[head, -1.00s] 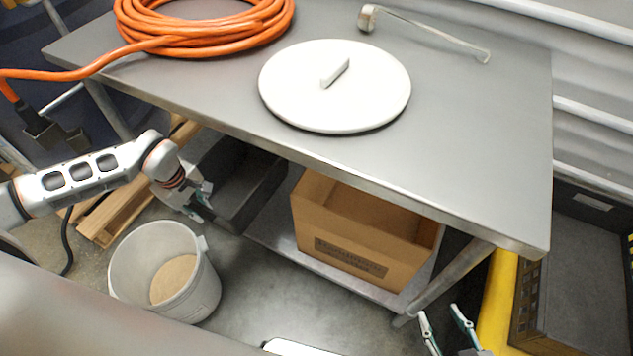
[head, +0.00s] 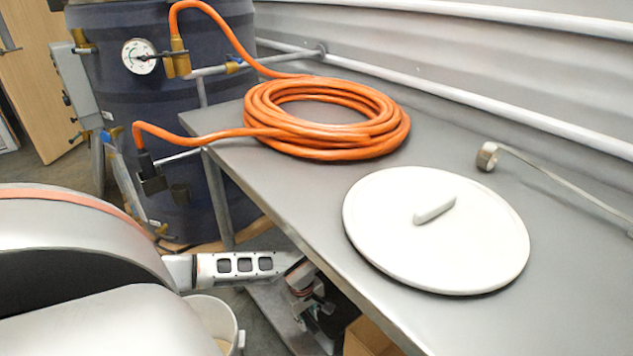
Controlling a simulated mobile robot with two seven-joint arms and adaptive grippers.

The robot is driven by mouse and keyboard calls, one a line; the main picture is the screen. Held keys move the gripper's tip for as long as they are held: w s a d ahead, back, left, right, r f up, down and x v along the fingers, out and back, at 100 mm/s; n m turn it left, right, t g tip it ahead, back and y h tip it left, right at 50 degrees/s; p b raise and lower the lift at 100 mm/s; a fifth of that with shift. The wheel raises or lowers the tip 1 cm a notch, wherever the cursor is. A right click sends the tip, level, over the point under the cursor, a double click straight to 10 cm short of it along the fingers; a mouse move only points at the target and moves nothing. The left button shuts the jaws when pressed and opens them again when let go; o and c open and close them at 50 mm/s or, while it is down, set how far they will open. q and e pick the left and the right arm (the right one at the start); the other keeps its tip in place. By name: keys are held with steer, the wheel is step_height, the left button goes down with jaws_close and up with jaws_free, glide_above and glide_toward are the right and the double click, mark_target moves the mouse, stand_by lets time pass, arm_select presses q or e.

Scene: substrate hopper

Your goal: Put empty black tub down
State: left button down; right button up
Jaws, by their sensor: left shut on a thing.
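My left gripper (head: 322,310) is low beside the table's front edge, shut on the rim of the black tub (head: 345,318). Only a small dark part of the tub shows; the tabletop and the gripper hide the rest, so I cannot tell what its base rests on. My right gripper is out of view.
The steel table (head: 290,200) carries an orange hose coil (head: 330,150), a white lid (head: 400,240) and a ladle (head: 487,157). A cardboard box (head: 370,340) shows below the edge. A pale bucket (head: 215,318) stands left of the lower shelf (head: 275,310). A dark blue drum (head: 140,100) stands behind.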

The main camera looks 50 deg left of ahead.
arm_select(q)
step_height(320, 180, down, 2)
steer(key=shift+f, duration=0.25)
step_height(320, 180, down, 4)
steer(key=shift+w+r+b, duration=0.1)
steer(key=shift+r+b, duration=0.1)
steer(key=shift+b, duration=0.6)
steer(key=c, duration=2.3)
jaws_free()
steer(key=shift+f, duration=0.15)
steer(key=o, duration=0.4)
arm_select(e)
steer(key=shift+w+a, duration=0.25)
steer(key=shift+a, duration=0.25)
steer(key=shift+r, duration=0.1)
